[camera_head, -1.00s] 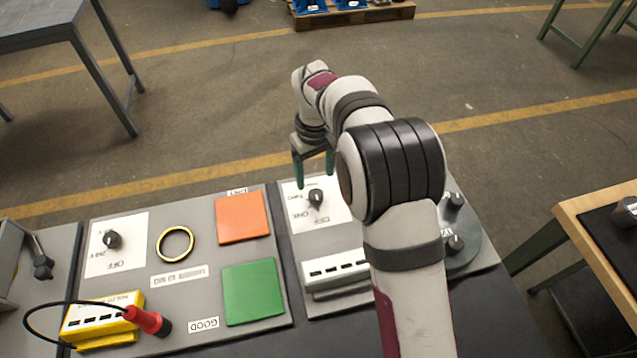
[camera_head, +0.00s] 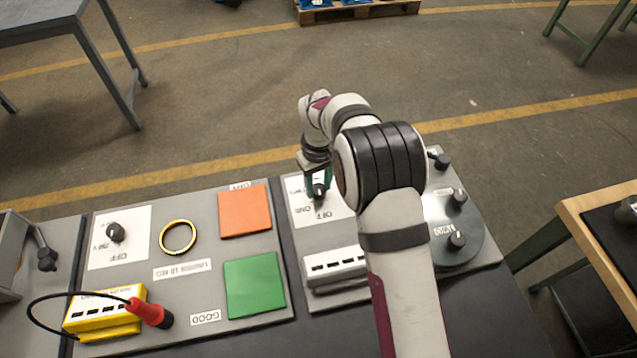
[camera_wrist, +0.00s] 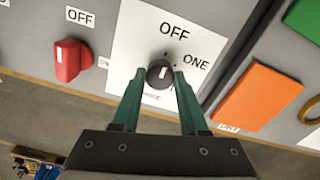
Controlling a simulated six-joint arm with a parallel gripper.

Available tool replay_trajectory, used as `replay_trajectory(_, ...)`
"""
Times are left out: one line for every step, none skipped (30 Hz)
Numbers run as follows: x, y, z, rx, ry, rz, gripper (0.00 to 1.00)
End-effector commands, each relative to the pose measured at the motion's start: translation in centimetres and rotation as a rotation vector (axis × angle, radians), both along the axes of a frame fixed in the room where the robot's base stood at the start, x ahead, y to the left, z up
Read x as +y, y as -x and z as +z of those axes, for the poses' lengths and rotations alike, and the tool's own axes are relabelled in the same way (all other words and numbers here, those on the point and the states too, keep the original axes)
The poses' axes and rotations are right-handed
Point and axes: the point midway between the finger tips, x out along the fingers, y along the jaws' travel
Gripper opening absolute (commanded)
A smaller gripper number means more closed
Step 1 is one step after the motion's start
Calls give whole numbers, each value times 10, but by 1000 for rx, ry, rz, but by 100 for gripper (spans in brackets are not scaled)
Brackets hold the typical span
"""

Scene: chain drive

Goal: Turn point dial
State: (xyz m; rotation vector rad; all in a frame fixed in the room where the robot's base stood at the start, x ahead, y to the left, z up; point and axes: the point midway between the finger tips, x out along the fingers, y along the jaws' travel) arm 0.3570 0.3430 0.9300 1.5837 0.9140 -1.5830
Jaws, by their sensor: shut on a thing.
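The point dial is a small dark knob with a white pointer mark (camera_wrist: 159,74) on a white plate (camera_wrist: 140,40) lettered OFF and ONE; a third label is partly covered. In the wrist view its mark points roughly toward OFF. In the head view the dial (camera_head: 318,191) sits at the top of the right-hand panel. My gripper (camera_wrist: 160,77) has its green fingers on either side of the knob and is shut on it. In the head view my gripper (camera_head: 319,188) reaches down onto the dial from above.
A red switch (camera_wrist: 71,60) stands beside the white plate in the wrist view. An orange square (camera_head: 244,211), a green square (camera_head: 254,287), a yellow ring (camera_head: 178,237) and another dial (camera_head: 115,232) lie left. Several dark knobs (camera_head: 457,239) stand right.

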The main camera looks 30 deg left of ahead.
Motion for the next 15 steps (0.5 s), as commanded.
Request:
replay_trajectory(0,0,0,1,0,0,3)
replay_trajectory(0,0,0,1,0,0,0)
replay_trajectory(0,0,0,1,0,0,0)
replay_trajectory(0,0,0,1,0,0,0)
replay_trajectory(0,1,0,1,-1,-1,0)
replay_trajectory(0,1,0,1,-1,-2,0)
replay_trajectory(0,1,0,1,-1,-4,0)
replay_trajectory(0,1,0,1,-1,-6,0)
replay_trajectory(0,1,0,1,-1,-12,0)
replay_trajectory(0,1,0,1,-1,-17,0)
replay_trajectory(0,1,0,1,-1,-25,0)
replay_trajectory(0,1,0,1,-1,-39,0)
replay_trajectory(0,1,0,1,-1,-50,0)
replay_trajectory(1,1,0,1,-1,-64,0)
replay_trajectory(0,0,0,1,0,-86,0)
